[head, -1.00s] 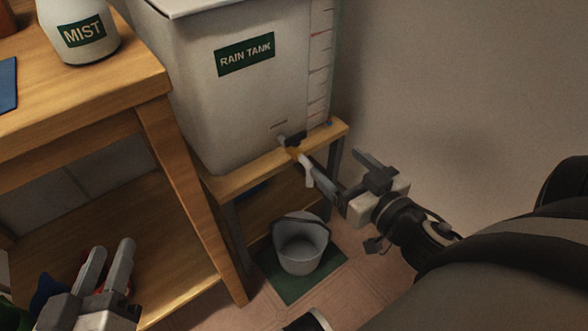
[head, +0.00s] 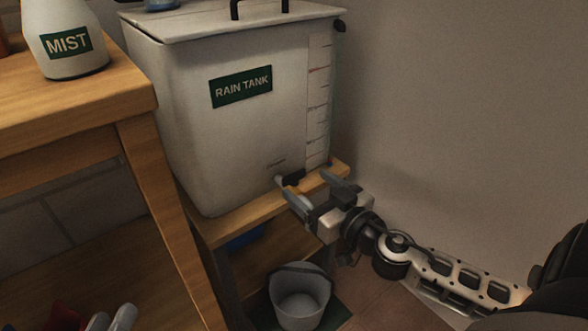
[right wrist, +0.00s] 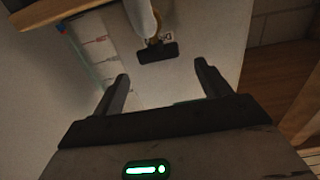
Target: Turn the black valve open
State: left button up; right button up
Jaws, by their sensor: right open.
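The black valve (head: 292,178) is a small dark handle on the tap low on the front of the white rain tank (head: 180,110). The right wrist view shows it as a dark crossbar (right wrist: 157,52) on a pale spout. My right gripper (head: 308,183) is open at the tap; in the right wrist view its two fingers (right wrist: 160,70) are apart and empty, with the crossbar just beyond and between their tips. In the head view its fingers partly hide the tap. Only the fingertips of my left gripper (head: 112,318) show at the bottom left edge.
The tank stands on a low wooden stand (head: 235,218). A grey bucket (head: 298,305) stands on the floor below the tap, on a green mat (head: 335,312). A wooden table (head: 85,115) with a white MIST bottle (head: 65,62) is at left.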

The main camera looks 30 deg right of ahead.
aim_at(296, 175)
jog(key=shift+w+a, duration=0.2)
jog(key=shift+w, duration=2.8)
jog(key=c, duration=1)
